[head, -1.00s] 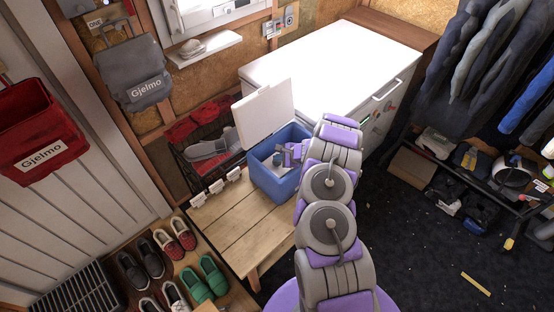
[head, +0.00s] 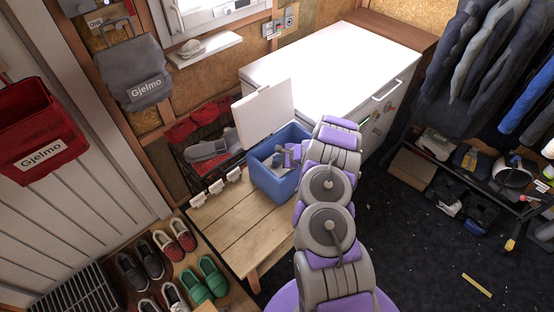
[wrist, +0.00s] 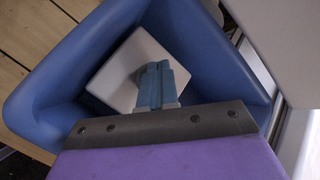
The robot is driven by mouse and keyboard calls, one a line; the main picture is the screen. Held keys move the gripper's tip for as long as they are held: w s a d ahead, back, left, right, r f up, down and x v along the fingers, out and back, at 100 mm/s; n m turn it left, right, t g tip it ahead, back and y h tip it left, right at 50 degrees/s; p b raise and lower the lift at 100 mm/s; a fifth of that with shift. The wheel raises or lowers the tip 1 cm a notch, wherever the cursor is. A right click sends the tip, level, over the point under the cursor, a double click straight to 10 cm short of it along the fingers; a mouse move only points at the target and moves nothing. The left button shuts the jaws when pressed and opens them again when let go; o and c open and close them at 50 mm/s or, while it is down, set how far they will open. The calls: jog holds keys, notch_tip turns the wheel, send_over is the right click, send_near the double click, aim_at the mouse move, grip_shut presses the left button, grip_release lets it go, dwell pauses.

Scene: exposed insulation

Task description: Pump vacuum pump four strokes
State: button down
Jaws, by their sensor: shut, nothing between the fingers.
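My gripper (head: 277,160) is lowered into an open blue box (head: 270,187) on the wooden bench, its fingers together with nothing between them. In the wrist view, my shut fingers (wrist: 155,87) are over a white square block (wrist: 138,58) inside the box (wrist: 72,75). I cannot tell whether the fingertips touch the block. The box's white lid (head: 263,114) stands raised at its back. I cannot clearly make out a vacuum pump or its handle. My wrist covers the near part of the box.
The wooden bench (head: 232,226) is bare left of the box. A white chest cabinet (head: 330,65) stands behind. Shoes (head: 185,262) lie at lower left. A wire basket (head: 195,165) is behind the bench. The dark floor (head: 430,250) at right is mostly clear.

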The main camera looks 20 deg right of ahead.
aim_at(279, 163)
jog(key=shift+s+a+f, duration=0.15)
jog(key=shift+s+f, duration=0.25)
jog(key=shift+f, duration=0.2)
jog(key=shift+s+a+f, duration=0.1)
jog(key=shift+s+f, duration=0.3)
jog(key=shift+f, duration=0.15)
jog(key=shift+r, duration=0.1)
jog(key=shift+w+d+r, duration=0.1)
jog(key=shift+w+r, duration=0.1)
jog(key=shift+r, duration=0.25)
jog(key=shift+w+d+r, duration=0.1)
jog(key=shift+w+r, duration=0.1)
jog(key=shift+r, duration=0.2)
notch_tip(279, 163, up, 2)
jog(key=shift+r, duration=0.1)
jog(key=shift+w+r, duration=0.15)
jog(key=shift+w, duration=0.1)
jog(key=shift+r, duration=0.2)
notch_tip(279, 163, up, 5)
jog(key=shift+d+f+p, duration=0.1)
jog(key=shift+p, duration=1.05)
